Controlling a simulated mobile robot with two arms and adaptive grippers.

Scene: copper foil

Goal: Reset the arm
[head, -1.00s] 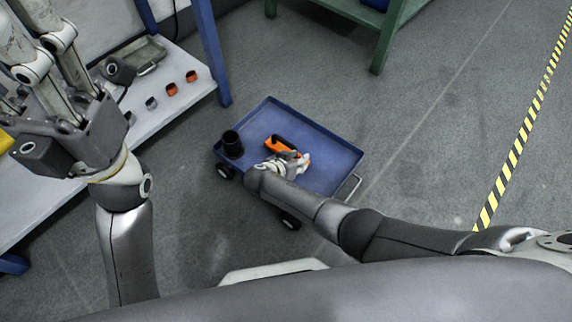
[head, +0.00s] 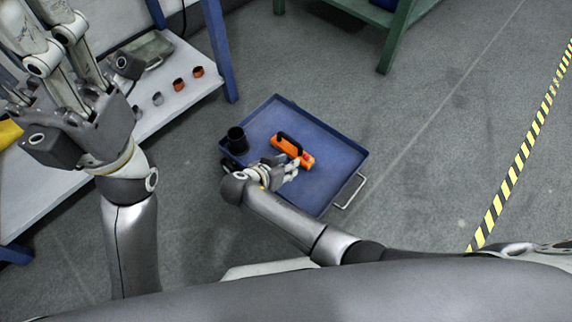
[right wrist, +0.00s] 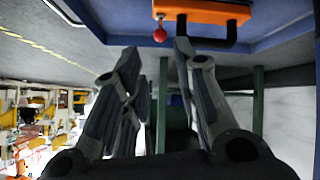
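My left gripper (head: 55,45) is large and close at the left of the head view. Its fingers are spread apart and empty, with the tips at or past the top edge. My right gripper (head: 288,168) is over the blue cart tray, just below an orange object with a black handle (head: 292,151). In the right wrist view, the right gripper's fingers (right wrist: 157,55) are apart with nothing between them. The orange object (right wrist: 205,10), with its black handle and a red knob (right wrist: 159,35), shows beyond the fingertips at the top.
The blue cart (head: 330,147) also carries a black cup (head: 237,139). A grey shelf (head: 165,112) at the left holds several small parts and a grey tray (head: 153,50). A green table (head: 386,50) stands at the back. The floor at the right is clear up to striped tape (head: 515,165).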

